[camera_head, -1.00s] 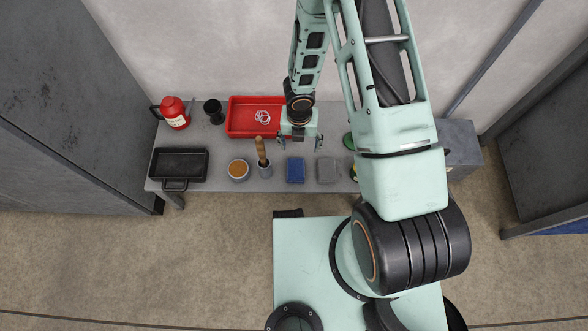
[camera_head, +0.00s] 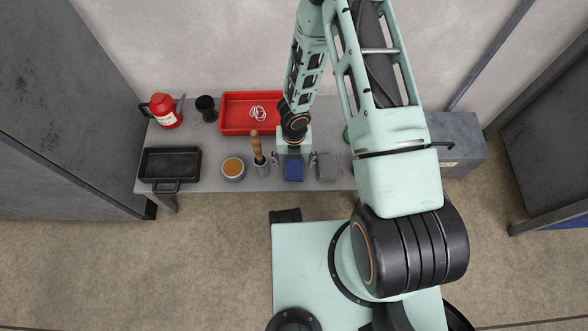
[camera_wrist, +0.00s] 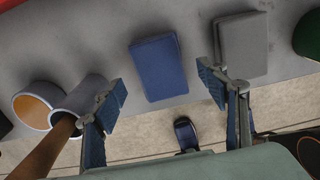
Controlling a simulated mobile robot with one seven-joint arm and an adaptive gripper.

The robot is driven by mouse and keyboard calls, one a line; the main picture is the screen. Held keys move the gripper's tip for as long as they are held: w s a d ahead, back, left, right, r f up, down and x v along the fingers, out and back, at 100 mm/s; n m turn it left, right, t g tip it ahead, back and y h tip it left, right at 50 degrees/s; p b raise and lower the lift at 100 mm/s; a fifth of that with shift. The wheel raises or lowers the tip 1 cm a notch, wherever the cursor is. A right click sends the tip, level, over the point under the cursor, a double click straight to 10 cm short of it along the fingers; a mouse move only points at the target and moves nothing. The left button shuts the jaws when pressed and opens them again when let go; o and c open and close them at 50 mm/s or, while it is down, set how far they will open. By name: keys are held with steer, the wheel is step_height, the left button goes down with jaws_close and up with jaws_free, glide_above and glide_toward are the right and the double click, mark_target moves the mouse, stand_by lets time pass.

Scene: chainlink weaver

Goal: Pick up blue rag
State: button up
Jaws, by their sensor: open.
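The blue rag (camera_head: 293,170) is a folded rectangular block lying flat on the grey workbench (camera_head: 215,178), near its front edge. It also shows in the wrist view (camera_wrist: 158,68), a little beyond the fingertips and between their lines. My gripper (camera_head: 294,158) is open and empty, close above the rag's back end in the head view. In the wrist view the two fingers of my gripper (camera_wrist: 166,88) stand wide apart on either side. I cannot tell the exact height of the fingers over the rag.
A grey block-like cloth (camera_head: 326,167) lies close to the right. On the left stand a grey cup with a wooden handle (camera_head: 256,147) and an orange-filled pot (camera_head: 233,168). Behind is a red tray (camera_head: 236,118). A black pan (camera_head: 170,163) and red canister (camera_head: 164,112) are farther left.

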mark_target(294, 166)
step_height(294, 166, down, 3)
steer(key=shift+r+b, duration=0.15)
steer(key=shift+b, duration=0.25)
steer(key=shift+c, duration=0.6)
steer(key=c, duration=1.1)
steer(key=shift+r, duration=0.1)
step_height(294, 166, up, 10)
steer(key=p, duration=0.6)
